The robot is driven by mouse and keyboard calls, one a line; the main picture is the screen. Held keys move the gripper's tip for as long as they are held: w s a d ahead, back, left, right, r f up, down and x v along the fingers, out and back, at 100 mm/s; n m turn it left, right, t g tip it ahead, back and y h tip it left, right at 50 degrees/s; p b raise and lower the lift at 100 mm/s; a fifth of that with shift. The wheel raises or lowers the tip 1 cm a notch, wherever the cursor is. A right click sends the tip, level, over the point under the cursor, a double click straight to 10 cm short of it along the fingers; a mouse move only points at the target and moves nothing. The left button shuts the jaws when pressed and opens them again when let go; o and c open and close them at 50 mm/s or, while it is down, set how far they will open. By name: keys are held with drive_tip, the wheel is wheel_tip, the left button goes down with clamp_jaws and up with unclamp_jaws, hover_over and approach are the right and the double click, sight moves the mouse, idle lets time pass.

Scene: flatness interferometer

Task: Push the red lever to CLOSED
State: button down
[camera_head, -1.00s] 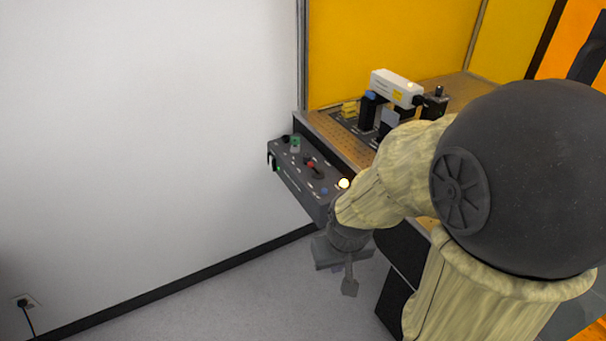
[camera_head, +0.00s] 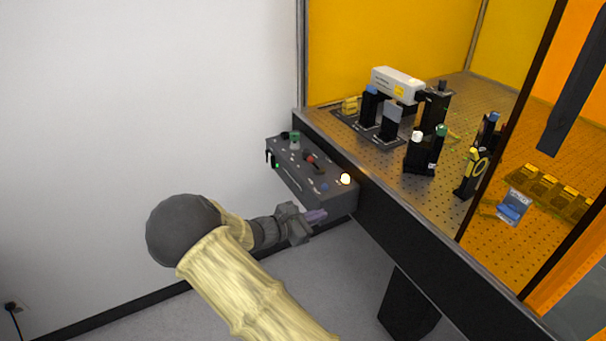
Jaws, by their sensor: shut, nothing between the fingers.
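The red lever (camera_head: 308,155) is a small red piece on top of the dark grey control box (camera_head: 341,203), which is fixed to the front edge of the optical table. Its CLOSED marking is too small to read. My gripper (camera_head: 323,215) is shut and empty. It appears just in front of and below the control box's near side, pointing right, apart from the lever. I cannot tell whether it touches the box.
The perforated optical table (camera_head: 395,187) carries a white laser unit (camera_head: 398,82) and several mounts. An orange panel (camera_head: 560,150) stands at right. Open floor lies below.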

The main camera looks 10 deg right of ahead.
drive_tip(key=w+a+r+n+t, duration=0.1)
drive_tip(key=w+a+n+t, duration=0.5)
drive_tip(key=a, duration=0.4)
drive_tip(key=shift+w+a+r+n+t+b, duration=0.3)
drive_tip(key=shift+n+t+b, duration=0.15)
drive_tip(key=shift+n+t, duration=0.5)
drive_tip(key=shift+m, duration=0.25)
drive_tip(key=p, duration=0.1)
approach(314, 164)
drive_tip(key=w+d, duration=0.1)
drive_tip(key=w+d+r, duration=0.2)
drive_tip(key=w, duration=0.1)
drive_tip(key=shift+w+r, duration=0.15)
drive_tip(key=shift+r, duration=0.05)
drive_tip(key=shift+w+a+r, duration=0.1)
